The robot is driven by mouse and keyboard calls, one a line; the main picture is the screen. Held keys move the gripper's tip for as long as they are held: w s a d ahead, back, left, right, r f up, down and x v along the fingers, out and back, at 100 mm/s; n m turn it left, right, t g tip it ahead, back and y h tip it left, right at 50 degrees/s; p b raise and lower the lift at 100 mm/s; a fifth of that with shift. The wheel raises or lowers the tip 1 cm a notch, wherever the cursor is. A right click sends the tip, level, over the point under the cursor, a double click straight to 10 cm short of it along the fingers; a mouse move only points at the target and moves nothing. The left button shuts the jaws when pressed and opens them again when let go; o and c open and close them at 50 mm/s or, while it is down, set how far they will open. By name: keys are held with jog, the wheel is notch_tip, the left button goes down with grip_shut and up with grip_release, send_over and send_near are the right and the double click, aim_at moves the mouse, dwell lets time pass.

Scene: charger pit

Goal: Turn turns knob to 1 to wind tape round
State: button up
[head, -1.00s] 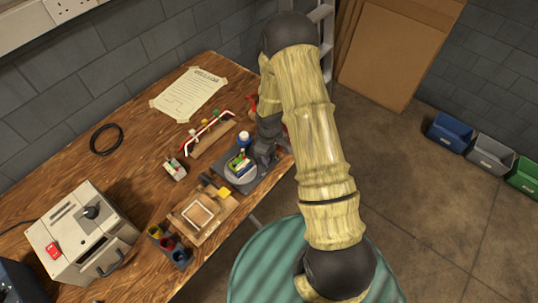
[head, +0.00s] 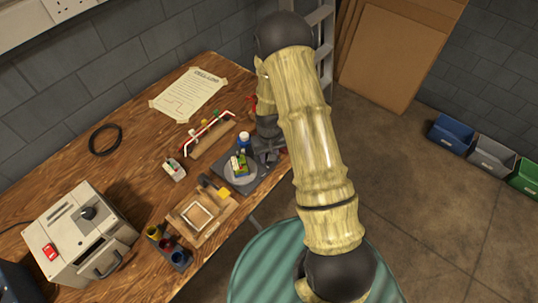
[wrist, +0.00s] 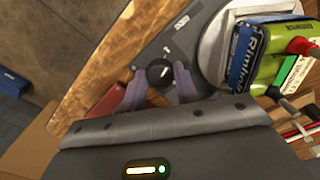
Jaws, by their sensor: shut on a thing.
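The turns knob (wrist: 159,74) is a small round black knob with a pale mark on top, on a dark grey plate (wrist: 182,40). My gripper (wrist: 160,84) is shut on it, one purple-grey finger at each side. A small white mark shows on the plate just beyond the knob; I cannot read it surely. Beside the knob, a pale round turntable (wrist: 209,45) carries a blue and green pack (wrist: 262,58) with lettering. In the head view the pack (head: 240,163) sits on the turntable (head: 240,179), and my gripper (head: 267,158) is at its right. The knob is hidden there.
A rack with a red-and-white rod (head: 208,135) lies behind. The bench edge is close to my gripper.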

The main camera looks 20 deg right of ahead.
jog(key=shift+w, duration=0.1)
dwell(0.3)
jog(key=o, duration=1)
jog(key=shift+c, duration=0.2)
notch_tip(320, 180, up, 18)
jog(key=shift+f+b, duration=0.25)
jog(key=shift+b, duration=0.2)
jog(key=s+r+t+p, duration=0.1)
jog(key=s+r, duration=0.4)
jog(key=s, duration=0.2)
jog(key=s+r+m+t+p, duration=0.1)
jog(key=s+r+p, duration=0.1)
jog(key=s+r, duration=0.3)
jog(key=s, duration=0.3)
jog(key=shift+d+t, duration=0.3)
jog(key=shift+d, duration=0.05)
